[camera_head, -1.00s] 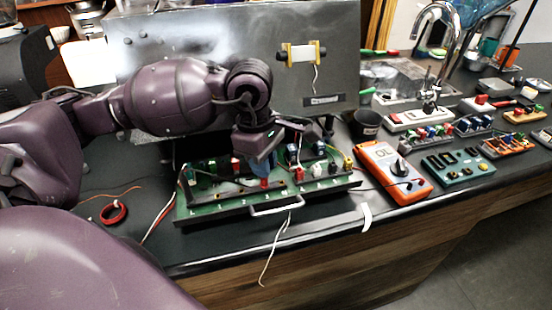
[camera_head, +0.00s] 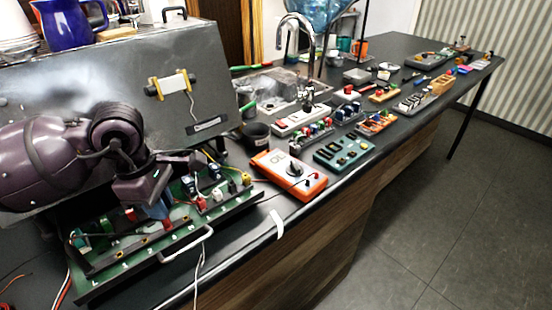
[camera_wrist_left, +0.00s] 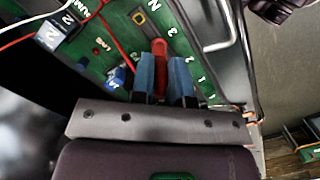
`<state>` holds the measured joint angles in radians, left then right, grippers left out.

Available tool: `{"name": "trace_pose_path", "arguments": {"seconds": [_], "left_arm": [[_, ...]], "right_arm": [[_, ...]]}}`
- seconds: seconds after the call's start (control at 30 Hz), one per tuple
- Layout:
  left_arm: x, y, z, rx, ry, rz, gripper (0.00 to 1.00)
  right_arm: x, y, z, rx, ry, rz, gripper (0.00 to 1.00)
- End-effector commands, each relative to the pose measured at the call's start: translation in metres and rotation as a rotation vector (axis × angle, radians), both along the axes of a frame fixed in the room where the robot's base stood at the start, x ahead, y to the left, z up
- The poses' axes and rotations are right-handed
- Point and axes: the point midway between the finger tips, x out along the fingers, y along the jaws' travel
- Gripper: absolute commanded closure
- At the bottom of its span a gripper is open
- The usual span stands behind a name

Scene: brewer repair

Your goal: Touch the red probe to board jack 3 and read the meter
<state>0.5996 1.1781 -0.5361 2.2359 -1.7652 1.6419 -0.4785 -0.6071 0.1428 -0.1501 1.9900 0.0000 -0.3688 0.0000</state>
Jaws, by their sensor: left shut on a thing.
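The green board (camera_head: 105,277) lies at the lower left in the head view, with a metal handle (camera_head: 187,246) along its front. My left gripper (camera_head: 160,212) is down at the board. In the left wrist view its blue fingers (camera_wrist_left: 164,82) are shut on the red probe (camera_wrist_left: 160,52), which points at the board's row of numbered labels. A "3" shows beside the probe. The probe's tip is too small to tell whether it touches jack 3. The orange meter (camera_head: 308,184) lies right of the board; its display (camera_head: 280,162) seems to read OL. My right gripper is not seen.
A black cup (camera_head: 256,136) stands behind the meter. A teal module (camera_head: 343,150) and several other small boards lie to its right. A grey panel (camera_head: 110,70) stands behind the board. Loose wires hang over the counter's front edge.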

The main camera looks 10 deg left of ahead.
Motion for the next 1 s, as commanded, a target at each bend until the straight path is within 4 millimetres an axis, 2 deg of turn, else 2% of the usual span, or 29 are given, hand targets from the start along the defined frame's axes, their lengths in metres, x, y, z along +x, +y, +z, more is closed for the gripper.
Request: {"name": "trace_pose_path", "arguments": {"seconds": [0.27, 0.7, 1.0], "left_arm": [[0.0, 0.0, 0.004, 0.0, -0.002, 0.0, 1.0], [0.0, 0.0, 0.025, 0.0, -0.002, 0.0, 1.0], [0.0, 0.0, 0.039, 0.0, -0.003, 0.0, 1.0]], "right_arm": [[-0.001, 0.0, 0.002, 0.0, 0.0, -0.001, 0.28], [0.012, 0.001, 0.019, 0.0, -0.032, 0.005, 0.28], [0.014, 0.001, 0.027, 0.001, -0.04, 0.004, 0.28]]}}
